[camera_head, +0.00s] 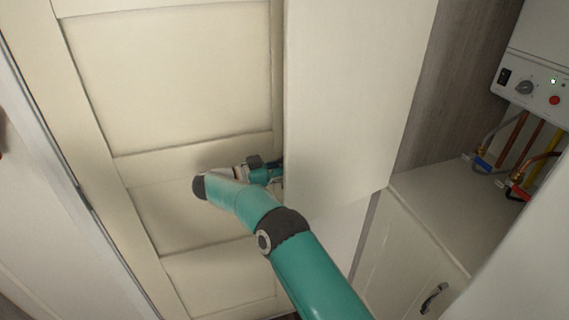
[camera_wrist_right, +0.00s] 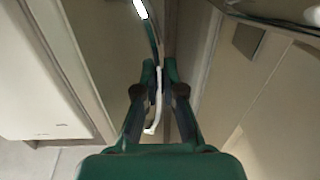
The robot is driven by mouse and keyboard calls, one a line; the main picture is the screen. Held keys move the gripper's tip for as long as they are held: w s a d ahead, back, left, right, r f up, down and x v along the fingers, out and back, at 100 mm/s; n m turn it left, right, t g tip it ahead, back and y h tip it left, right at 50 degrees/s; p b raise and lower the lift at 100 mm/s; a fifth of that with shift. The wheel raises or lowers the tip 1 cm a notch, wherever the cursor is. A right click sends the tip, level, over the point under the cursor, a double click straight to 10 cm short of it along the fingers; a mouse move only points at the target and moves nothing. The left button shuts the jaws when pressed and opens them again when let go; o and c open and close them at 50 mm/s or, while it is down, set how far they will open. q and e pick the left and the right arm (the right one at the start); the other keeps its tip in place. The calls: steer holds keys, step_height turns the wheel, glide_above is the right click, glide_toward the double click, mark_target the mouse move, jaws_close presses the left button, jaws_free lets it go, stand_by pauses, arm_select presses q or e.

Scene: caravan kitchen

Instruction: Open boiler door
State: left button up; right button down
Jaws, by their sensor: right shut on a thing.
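The boiler (camera_head: 535,80), white with a knob and a red button, shows at the upper right of the head view in an uncovered compartment. A plain pale door panel (camera_head: 355,90) stands swung out to its left, so the boiler door appears open. My right gripper (camera_head: 274,171) is at this panel's left edge, partly hidden behind my wrist. In the right wrist view my right gripper (camera_wrist_right: 161,75) is shut on a thin pale handle (camera_wrist_right: 157,105), which runs between its fingers. My left gripper is not in view.
A cream panelled door (camera_head: 170,80) lies close behind my right gripper. Below the boiler are pipes with valves (camera_head: 483,160), a shelf top (camera_head: 450,205) and a lower cabinet with a dark handle (camera_head: 433,297). A grey wood-grain wall (camera_head: 455,90) lines the compartment.

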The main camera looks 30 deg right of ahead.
steer(key=shift+d+r, duration=0.1)
steer(key=shift+d, duration=0.2)
steer(key=shift+w, duration=0.1)
